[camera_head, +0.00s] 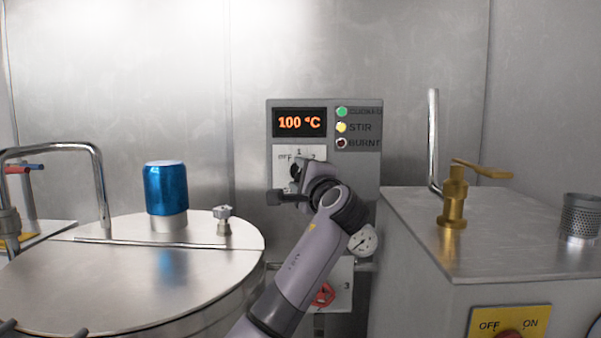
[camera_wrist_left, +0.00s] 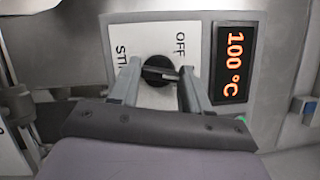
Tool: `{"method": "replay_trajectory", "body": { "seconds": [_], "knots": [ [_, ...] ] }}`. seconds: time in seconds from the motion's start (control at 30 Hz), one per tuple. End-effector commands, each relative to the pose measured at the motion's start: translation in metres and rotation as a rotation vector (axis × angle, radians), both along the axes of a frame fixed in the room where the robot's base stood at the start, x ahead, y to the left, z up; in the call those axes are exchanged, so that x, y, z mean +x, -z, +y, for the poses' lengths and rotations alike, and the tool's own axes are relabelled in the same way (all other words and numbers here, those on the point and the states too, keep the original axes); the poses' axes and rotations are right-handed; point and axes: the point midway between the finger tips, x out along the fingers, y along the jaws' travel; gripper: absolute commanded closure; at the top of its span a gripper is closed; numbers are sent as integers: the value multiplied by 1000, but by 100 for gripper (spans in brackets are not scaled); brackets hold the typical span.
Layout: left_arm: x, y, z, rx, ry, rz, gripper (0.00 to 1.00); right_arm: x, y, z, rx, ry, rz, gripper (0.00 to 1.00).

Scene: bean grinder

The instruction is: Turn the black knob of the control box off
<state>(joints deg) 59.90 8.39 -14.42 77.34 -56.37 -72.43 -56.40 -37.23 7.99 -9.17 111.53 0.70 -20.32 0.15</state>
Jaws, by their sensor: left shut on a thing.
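The control box (camera_head: 368,185) is a grey panel on the back wall, with an orange 100 °C display (camera_head: 299,122). Its black knob (camera_wrist_left: 157,62) sits on a white label plate (camera_wrist_left: 118,38) in the left wrist view, with OFF at upper right and STI at left. My left gripper (camera_head: 290,182) reaches up to the plate in the head view and hides most of the knob there. In the left wrist view its two fingers (camera_wrist_left: 160,76) are on either side of the knob, shut on its grip. The exact direction the knob points is hard to tell.
Green (camera_head: 342,112) and yellow (camera_head: 341,127) lamps are lit, and the BURNT lamp (camera_head: 341,143) is dark. A steel vessel with a blue-topped cylinder (camera_head: 166,188) stands left. A steel cabinet with a brass valve (camera_head: 454,195) stands right. A gauge (camera_head: 363,241) and red valve (camera_head: 324,295) lie below.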

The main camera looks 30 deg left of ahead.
Motion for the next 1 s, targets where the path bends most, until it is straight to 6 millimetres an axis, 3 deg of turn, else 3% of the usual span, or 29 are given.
{"method": "replay_trajectory", "body": {
  "seconds": [1.0],
  "knots": [
    [0, -6, 0, -762, 1, -464, 84, 1, -54, 0, 1, 1, -4, 22]
  ]
}}
